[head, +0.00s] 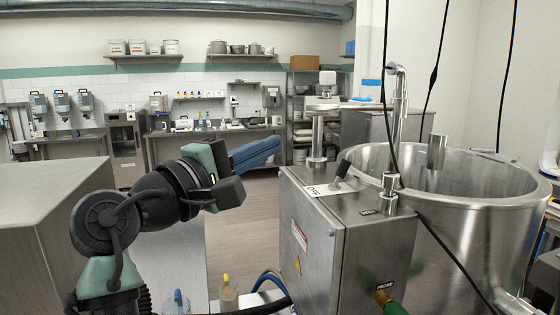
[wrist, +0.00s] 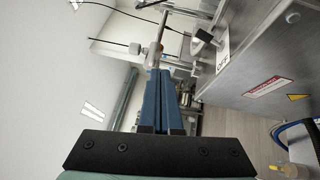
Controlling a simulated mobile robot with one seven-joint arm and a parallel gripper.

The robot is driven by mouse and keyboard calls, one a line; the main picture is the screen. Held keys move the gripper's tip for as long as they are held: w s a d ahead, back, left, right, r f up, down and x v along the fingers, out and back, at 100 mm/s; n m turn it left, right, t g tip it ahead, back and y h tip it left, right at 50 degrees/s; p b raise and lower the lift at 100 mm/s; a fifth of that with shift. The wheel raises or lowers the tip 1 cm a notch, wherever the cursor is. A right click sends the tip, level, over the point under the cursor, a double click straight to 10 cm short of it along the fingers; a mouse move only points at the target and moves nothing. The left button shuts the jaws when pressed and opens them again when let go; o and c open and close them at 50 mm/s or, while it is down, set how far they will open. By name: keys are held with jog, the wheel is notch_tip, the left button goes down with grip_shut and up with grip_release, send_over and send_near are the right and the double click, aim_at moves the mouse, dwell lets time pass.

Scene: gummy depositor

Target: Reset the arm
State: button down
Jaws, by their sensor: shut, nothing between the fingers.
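My gripper (head: 256,153) is held up left of the steel control box in the head view, with its blue fingers pointing right. In the wrist view the two blue fingers (wrist: 162,98) lie side by side, shut, with nothing between them. My arm is bent and comes up from the lower left of the head view. The gripper is apart from the control box and touches nothing that I can see.
A steel control box (head: 315,238) with a switch lever (head: 342,172) by an OFF label stands at right, beside a large steel kettle (head: 480,232). A steel cabinet (head: 50,185) is at left. Bottles (head: 228,292) stand low in front. Open floor (head: 245,205) lies behind the gripper.

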jog(key=s+d+r+m+t+y+b, duration=0.1)
jog(key=s+r+m+t+y, duration=0.1)
jog(key=s+m+t+y, duration=0.2)
jog(key=s+d+r+m+t+y+b, duration=0.1)
jog(key=s+r+m+t+y, duration=0.2)
jog(key=s, duration=0.7)
jog(key=s+d+r+m+t+y+b, duration=0.1)
jog(key=s+d+r+m+t+y, duration=0.1)
jog(key=s+m+t+y, duration=0.2)
jog(key=s+y, duration=0.1)
jog(key=s, duration=0.2)
jog(key=shift+r+m+t+b, duration=0.3)
jog(key=shift+r+t+b, duration=0.1)
